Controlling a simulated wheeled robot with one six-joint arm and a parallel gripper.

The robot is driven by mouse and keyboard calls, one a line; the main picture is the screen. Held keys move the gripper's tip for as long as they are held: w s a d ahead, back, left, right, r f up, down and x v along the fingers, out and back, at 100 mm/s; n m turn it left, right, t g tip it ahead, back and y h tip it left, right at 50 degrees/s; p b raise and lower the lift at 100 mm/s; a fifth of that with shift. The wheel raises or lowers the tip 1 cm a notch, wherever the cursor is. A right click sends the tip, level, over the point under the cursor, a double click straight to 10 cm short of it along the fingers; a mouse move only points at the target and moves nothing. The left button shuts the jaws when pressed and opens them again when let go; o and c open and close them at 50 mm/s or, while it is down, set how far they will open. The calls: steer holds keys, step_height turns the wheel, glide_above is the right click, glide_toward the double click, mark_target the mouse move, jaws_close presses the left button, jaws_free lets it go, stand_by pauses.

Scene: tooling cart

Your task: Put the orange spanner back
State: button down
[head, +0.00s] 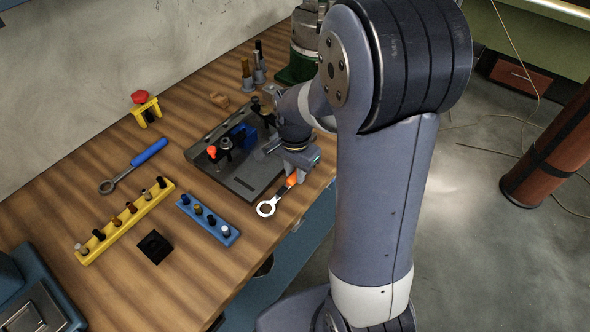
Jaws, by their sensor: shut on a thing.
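The orange spanner (267,208) has an orange handle and a bright steel ring end. The ring end points down and left in the head view, near the front edge of the workbench (200,285). My gripper (293,173) is shut on the orange handle, and its jaws hide the upper part of it. The spanner is beside the front right corner of a dark grey fixture plate (196,153). I cannot tell whether the spanner touches the bench or hangs just above it.
A blue-handled spanner (149,152) lies at the back left. A yellow rack (107,239) and a blue rack (228,237) hold several small tools. A black block (153,247) is near them. A red-knobbed yellow stand (147,106) stands by the wall. My arm hides the bench's right end.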

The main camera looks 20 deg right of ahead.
steer(key=shift+f, duration=0.2)
steer(key=c, duration=1.2)
jaws_free()
step_height(320, 180, up, 11)
steer(key=shift+f, duration=0.1)
step_height(320, 180, down, 11)
steer(key=shift+r, duration=0.5)
steer(key=shift+r+p, duration=0.15)
steer(key=shift+p, duration=0.15)
